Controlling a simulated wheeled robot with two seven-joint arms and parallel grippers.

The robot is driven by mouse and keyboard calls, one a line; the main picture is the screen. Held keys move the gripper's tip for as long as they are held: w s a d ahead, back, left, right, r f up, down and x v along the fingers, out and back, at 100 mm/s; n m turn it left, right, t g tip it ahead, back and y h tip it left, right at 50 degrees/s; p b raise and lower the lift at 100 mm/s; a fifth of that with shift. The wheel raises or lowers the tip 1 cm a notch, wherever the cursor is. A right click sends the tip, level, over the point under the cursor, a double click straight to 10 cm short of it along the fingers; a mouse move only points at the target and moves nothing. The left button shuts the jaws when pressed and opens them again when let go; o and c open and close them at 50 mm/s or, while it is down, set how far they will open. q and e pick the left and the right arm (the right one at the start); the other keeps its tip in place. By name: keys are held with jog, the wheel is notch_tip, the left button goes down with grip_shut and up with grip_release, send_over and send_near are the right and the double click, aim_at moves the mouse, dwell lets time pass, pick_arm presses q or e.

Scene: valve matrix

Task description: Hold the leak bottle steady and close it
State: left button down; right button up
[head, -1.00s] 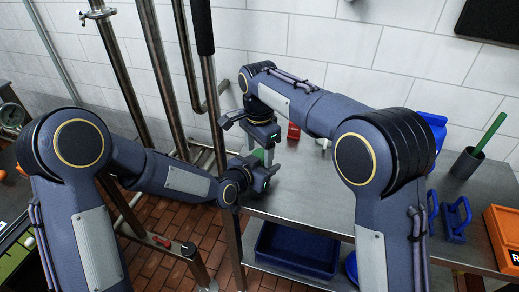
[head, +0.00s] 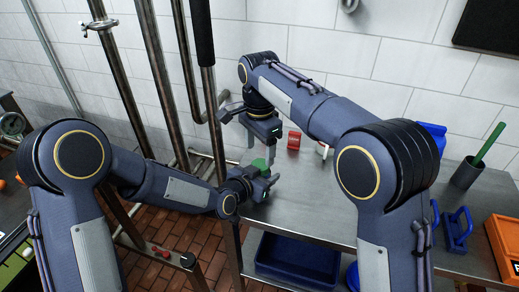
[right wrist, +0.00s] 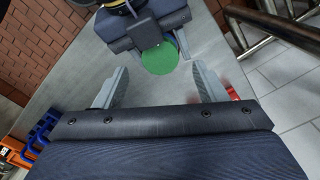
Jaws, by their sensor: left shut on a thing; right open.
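The leak bottle shows only as a green round top (head: 260,164), which also faces the camera as a green disc in the right wrist view (right wrist: 160,60). Its body is hidden by my left gripper. My left gripper (head: 268,181) is shut on the bottle above the steel table's left end. It also shows at the top of the right wrist view (right wrist: 150,32). My right gripper (head: 260,153) is open above the green top. In the right wrist view its two fingers (right wrist: 158,87) stand wide apart with nothing between them, and the green disc lies beyond their tips.
The steel table (head: 320,206) has a red object (head: 294,139) at the back, a grey cup (head: 467,171), blue handled pieces (head: 456,224) and an orange box (head: 505,238) at the right. A blue bin (head: 297,256) sits below. Pipes (head: 160,75) stand at the left.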

jog(key=shift+c, duration=0.2)
jog(key=n, duration=0.5)
jog(key=shift+r+n, duration=0.2)
jog(key=shift+n, duration=0.1)
jog(key=n, duration=0.5)
jog(key=shift+r, duration=0.2)
jog(key=n, duration=0.5)
jog(key=shift+d+r, duration=0.1)
jog(key=shift+r, duration=0.1)
jog(key=n, duration=0.4)
jog(key=shift+r+n, duration=0.15)
jog(key=shift+n, duration=0.25)
jog(key=n, duration=0.5)
jog(key=shift+w+r, duration=0.1)
jog(key=shift+r, duration=0.1)
jog(key=n, duration=0.7)
jog(key=shift+r, duration=0.3)
jog(key=n, duration=0.5)
jog(key=shift+r, duration=0.2)
jog(key=n, duration=0.5)
jog(key=shift+r+n, duration=0.2)
jog(key=shift+n, duration=0.1)
